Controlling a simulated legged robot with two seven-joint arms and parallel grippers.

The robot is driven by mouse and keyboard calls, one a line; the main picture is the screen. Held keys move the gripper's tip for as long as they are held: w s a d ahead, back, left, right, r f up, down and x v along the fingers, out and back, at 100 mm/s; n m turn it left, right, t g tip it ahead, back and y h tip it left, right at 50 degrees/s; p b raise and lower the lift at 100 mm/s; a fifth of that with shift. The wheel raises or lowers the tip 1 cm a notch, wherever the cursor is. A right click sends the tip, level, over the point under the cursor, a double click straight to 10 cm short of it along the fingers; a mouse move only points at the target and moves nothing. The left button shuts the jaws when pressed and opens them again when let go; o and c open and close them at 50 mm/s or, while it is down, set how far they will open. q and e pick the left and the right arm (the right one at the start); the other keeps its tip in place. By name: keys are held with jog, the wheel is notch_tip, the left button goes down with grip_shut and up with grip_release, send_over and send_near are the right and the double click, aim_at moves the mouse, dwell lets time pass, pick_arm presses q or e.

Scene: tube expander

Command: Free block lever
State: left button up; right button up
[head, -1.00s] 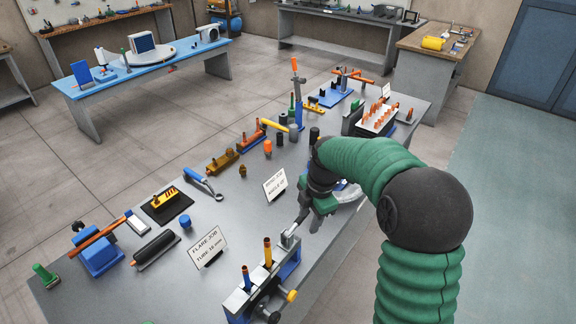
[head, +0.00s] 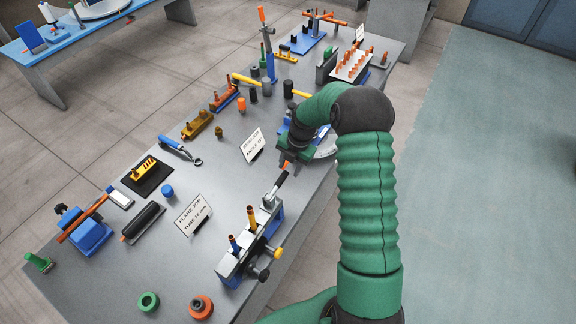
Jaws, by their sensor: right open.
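The flaring block (head: 240,252) is a silver and blue clamp bar at the front right edge of the table, with two copper-coloured tubes standing in it. Its lever (head: 276,187) rises from the far end, with a silver shank and a dark grip tilted up to the right. My right gripper (head: 289,163) is open just beyond the lever's upper end, pointing down. The fingers look empty, but whether one touches the grip I cannot tell. My left gripper is not in view.
Yellow and black knobs (head: 277,253) stick out from the block's right side. A flare job card (head: 193,214) stands to the left, and a second card (head: 252,145) stands behind. A green ring (head: 148,301) and an orange-grey ring (head: 200,307) lie in front.

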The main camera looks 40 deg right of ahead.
aim_at(283, 174)
jog(key=shift+s+a+f, duration=0.1)
jog(key=shift+f, duration=0.5)
jog(key=a, duration=0.1)
jog(key=a+r, duration=0.1)
jog(key=a, duration=0.1)
jog(key=shift+a, duration=0.1)
jog(key=shift+c, duration=2.5)
jog(key=shift+d, duration=0.35)
jog(key=shift+c, duration=1.2)
jog(key=shift+d+f, duration=0.15)
jog(key=shift+d, duration=0.25)
grip_shut()
jog(key=shift+d+f, duration=0.1)
jog(key=shift+d, duration=0.3)
jog(key=shift+a, duration=0.45)
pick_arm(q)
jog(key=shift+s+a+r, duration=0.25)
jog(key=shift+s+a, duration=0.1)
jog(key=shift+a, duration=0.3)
pick_arm(e)
jog(key=shift+d, duration=0.25)
